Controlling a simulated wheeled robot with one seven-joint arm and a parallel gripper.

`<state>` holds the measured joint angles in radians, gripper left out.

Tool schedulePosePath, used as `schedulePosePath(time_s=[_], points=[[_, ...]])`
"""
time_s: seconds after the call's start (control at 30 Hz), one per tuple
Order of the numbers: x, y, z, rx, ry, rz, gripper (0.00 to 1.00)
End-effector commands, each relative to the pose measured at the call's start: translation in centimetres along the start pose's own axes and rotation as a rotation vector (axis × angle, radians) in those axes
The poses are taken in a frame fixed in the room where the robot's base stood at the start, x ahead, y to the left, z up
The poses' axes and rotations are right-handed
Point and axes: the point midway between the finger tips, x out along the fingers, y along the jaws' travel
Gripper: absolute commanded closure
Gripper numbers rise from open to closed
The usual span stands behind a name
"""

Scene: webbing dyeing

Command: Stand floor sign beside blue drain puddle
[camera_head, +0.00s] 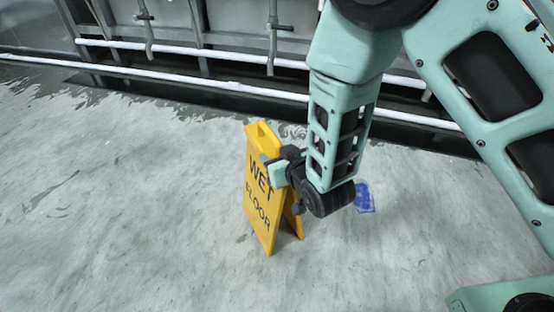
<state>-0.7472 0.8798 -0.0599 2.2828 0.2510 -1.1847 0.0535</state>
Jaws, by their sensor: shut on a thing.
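The yellow floor sign (262,208) is an A-frame marked "WET FLOOR", near the middle of the head view. It is upright with its legs spread; whether its feet touch the floor is hard to tell. My gripper (273,172) is at the sign's right edge, in its upper half, and is shut on it. The fingertips are partly hidden by the gripper body. The blue puddle (365,197) is a small patch on the floor, to the right of the sign. My wrist hides part of its left side. A gap of floor lies between sign and puddle.
A dark drain channel (190,92) runs along the back, with white pipes (200,76) and metal machinery (230,38) with hanging taps behind it. Wet patches edge the channel. The grey floor (120,220) is clear at left and in front.

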Motion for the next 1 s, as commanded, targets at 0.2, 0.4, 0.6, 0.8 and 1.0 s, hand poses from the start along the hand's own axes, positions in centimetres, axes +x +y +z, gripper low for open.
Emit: schedulePosePath(time_s=[0.2, 0.4, 0.6, 0.8, 1.0], points=[[0.0, 0.0, -0.3, 0.001, 0.005, 0.000, 1.00], [0.1, 0.0, 0.1, 0.000, 0.001, 0.000, 0.31], [0.1, 0.0, 0.1, 0.000, 0.001, 0.000, 0.31], [-0.6, 0.0, -0.4, 0.000, 0.000, 0.000, 0.31], [-4.4, 0.0, -0.6, 0.001, -0.004, -0.001, 0.31]])
